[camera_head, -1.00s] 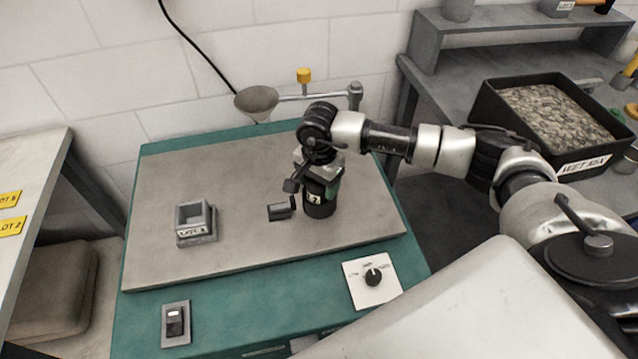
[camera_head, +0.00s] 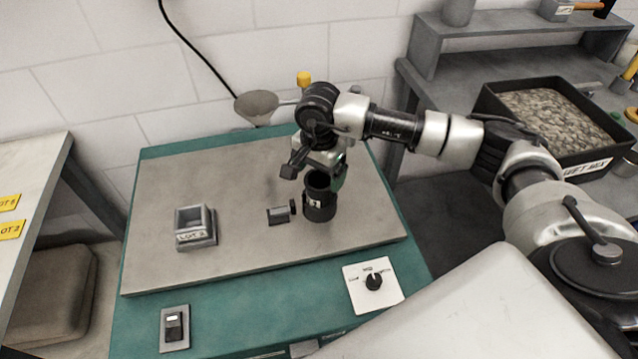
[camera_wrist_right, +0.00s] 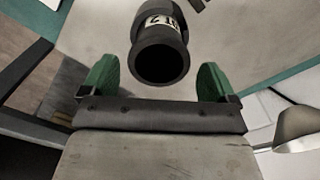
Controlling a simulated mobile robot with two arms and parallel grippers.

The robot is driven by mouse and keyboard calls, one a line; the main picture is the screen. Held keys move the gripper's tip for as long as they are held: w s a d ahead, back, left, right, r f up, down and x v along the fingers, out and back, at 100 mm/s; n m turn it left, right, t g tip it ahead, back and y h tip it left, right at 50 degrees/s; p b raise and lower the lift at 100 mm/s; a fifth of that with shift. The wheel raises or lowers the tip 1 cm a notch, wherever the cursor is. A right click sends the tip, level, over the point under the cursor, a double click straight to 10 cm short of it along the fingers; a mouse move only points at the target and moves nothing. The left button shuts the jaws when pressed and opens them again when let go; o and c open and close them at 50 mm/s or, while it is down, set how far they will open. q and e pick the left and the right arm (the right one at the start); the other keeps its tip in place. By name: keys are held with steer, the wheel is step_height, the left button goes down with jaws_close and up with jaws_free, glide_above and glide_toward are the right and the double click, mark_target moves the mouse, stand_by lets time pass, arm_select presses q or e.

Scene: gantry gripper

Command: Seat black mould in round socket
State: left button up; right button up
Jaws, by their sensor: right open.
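The black mould (camera_head: 318,186) is a dark hollow cylinder with a white label, standing upright on the table's grey top. Its open mouth (camera_wrist_right: 160,62) faces my right wrist camera. A wider dark ring shows around its lower part; I cannot tell whether this is the round socket or how deep the mould sits. My right gripper (camera_head: 326,168) is open and empty, just above and behind the mould. In the right wrist view its green fingertips (camera_wrist_right: 157,78) are spread on either side of the mould, apart from it. My left gripper is not in view.
A grey square mould (camera_head: 195,227) stands at the left of the tabletop (camera_head: 240,170). A small dark clamp block (camera_head: 279,214) is close left of the black mould. A funnel (camera_head: 257,106) on an arm hangs at the back. The front panel has a dial (camera_head: 373,282) and a switch (camera_head: 175,327).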

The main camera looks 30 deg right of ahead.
step_height(320, 180, up, 7)
steer(key=shift+r, duration=0.15)
stand_by(0.6)
